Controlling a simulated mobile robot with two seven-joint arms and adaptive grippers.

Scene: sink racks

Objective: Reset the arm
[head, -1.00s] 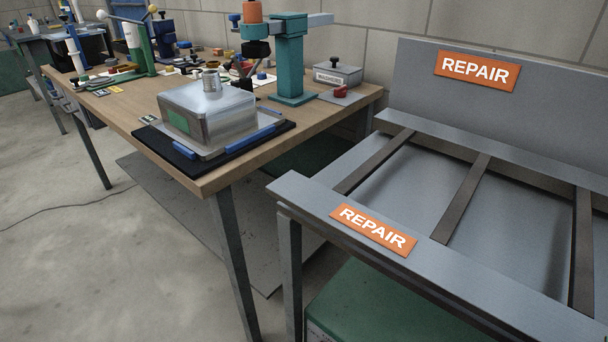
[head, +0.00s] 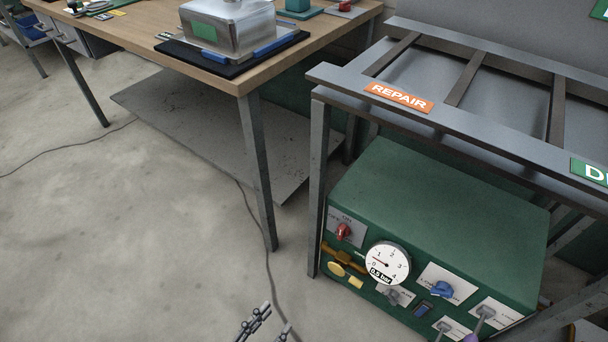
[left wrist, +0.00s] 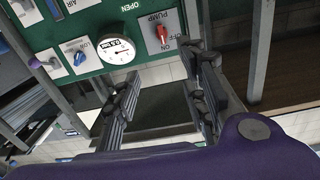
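My left gripper (head: 275,318) shows at the bottom edge of the head view, with only its dark finger ends in the picture. It is over the floor, left of the green box. In the left wrist view, my left gripper (left wrist: 163,68) has its two fingers well apart with nothing between them. The green box (head: 440,190) carries a panel with a round gauge (head: 388,262), a red pump switch (head: 343,231) and a blue knob (head: 442,289). In the left wrist view the panel appears upside down, beyond the fingertips and apart from them. My right gripper is not in view.
A grey rack with an orange REPAIR label (head: 399,97) stands above the green box. A wooden workbench (head: 130,30) holds a metal case (head: 235,32) on a black mat. A cable (head: 262,245) crosses the floor. The floor at left is open.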

